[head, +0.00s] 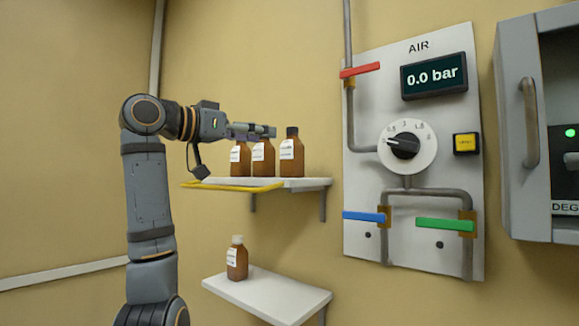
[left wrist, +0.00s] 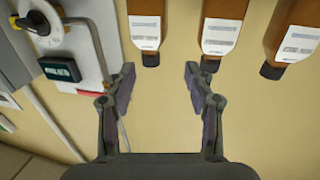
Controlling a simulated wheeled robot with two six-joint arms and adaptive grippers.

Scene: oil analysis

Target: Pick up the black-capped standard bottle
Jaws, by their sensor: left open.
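Three brown bottles with white labels stand in a row on the upper shelf (head: 312,183). The right bottle (head: 292,158) shows a black cap; the tops of the middle bottle (head: 263,160) and left bottle (head: 240,160) are partly hidden by my left gripper (head: 263,131). In the left wrist view the bottles appear upside down, all with dark caps. There my left gripper (left wrist: 158,76) is open and empty, its fingertips near the cap level of the leftmost bottle (left wrist: 146,25) and apart from it. My right gripper is not in view.
A white-capped brown bottle (head: 237,260) stands on the lower shelf (head: 270,294). A yellow strip (head: 235,188) edges the upper shelf. Right of the shelves are an air panel (head: 420,170) with dial and valve handles, and a grey cabinet (head: 520,140).

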